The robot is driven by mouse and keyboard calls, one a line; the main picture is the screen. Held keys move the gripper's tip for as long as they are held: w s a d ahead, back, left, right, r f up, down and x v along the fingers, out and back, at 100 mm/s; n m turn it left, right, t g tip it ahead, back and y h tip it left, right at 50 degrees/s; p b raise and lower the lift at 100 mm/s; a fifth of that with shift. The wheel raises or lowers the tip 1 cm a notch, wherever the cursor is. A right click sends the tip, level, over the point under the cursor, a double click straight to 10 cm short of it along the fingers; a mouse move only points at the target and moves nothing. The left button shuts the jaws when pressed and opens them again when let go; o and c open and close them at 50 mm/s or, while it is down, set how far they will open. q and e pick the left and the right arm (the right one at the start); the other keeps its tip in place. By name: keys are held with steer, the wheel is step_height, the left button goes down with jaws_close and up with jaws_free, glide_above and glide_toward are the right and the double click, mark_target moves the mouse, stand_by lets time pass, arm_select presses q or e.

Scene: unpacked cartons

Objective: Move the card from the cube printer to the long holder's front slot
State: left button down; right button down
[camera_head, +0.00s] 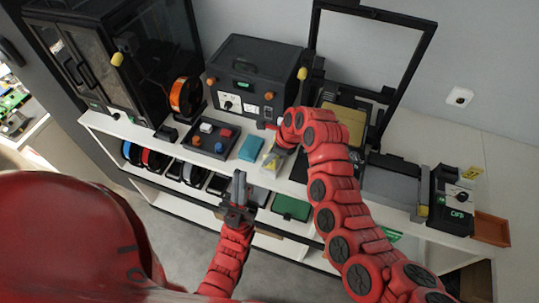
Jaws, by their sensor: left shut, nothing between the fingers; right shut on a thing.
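My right gripper (275,152) is low over the front of the white bench, just right of a blue block (251,148). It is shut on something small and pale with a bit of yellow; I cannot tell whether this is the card. My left gripper (239,186) is shut and empty, pointing up in front of the bench edge. A black boxy machine (250,62) with orange knobs stands behind the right gripper. A large black cabinet (120,65) stands at the left. I cannot tell which is the cube printer. I cannot make out the long holder or its front slot.
A dark tray (186,142) with small coloured pieces lies left of the blue block. An orange spool (185,95) stands behind it. A tall black frame (425,50) rises over a gold plate (343,118). An orange-brown tray (491,229) sits at the right end.

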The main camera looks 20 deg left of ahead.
steer(key=shift+f, duration=0.35)
steer(key=c, duration=0.8)
jaws_free()
steer(key=shift+r, duration=0.1)
steer(key=shift+d+r+b, duration=0.15)
steer(key=shift+r+b, duration=0.1)
steer(key=shift+b, duration=0.05)
steer(key=b+v, duration=0.2)
steer(key=v, duration=0.2)
steer(key=shift+w, duration=0.15)
steer(key=p+v, duration=0.8)
steer(key=v, duration=0.4)
steer(key=shift+r, duration=0.35)
